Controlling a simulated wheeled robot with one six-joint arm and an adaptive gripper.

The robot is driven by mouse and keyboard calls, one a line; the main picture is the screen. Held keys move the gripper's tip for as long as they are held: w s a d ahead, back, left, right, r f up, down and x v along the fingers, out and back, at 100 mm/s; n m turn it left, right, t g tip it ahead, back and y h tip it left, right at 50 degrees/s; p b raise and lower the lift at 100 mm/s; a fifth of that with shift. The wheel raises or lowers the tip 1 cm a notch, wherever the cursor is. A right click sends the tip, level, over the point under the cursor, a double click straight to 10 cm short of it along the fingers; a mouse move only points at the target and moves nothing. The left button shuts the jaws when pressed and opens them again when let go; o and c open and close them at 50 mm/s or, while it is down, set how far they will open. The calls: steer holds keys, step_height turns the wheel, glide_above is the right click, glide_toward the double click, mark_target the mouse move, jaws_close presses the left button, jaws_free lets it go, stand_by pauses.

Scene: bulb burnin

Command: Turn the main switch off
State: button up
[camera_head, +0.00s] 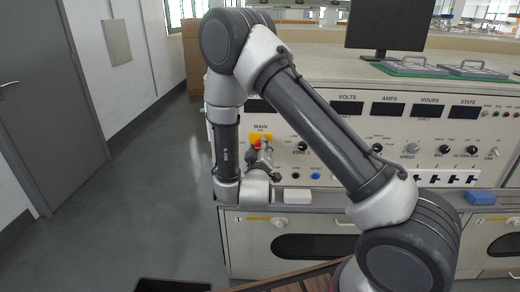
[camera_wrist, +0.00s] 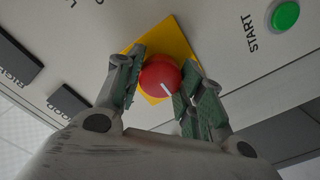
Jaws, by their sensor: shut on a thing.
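The main switch is a round red knob with a white pointer line on a yellow plate. In the head view the red knob (camera_head: 257,145) sits below the "MAIN" label on the panel's left part, partly hidden by my gripper (camera_head: 265,158). In the wrist view the red knob (camera_wrist: 160,78) is between the two fingers of my gripper (camera_wrist: 158,88), with the yellow plate (camera_wrist: 180,45) behind it. My gripper is shut on the knob, one finger on each side. The white line points toward the lower right in the wrist view.
A green START button (camera_wrist: 285,16) is beside the knob in the wrist view. The panel (camera_head: 335,165) carries several other knobs and displays. A monitor (camera_head: 390,25) stands on top. Drawers (camera_head: 300,225) are below. Open floor (camera_head: 130,190) lies to the left.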

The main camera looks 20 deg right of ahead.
stand_by(0.3)
steer(key=o, duration=1)
steer(key=v, duration=1.2)
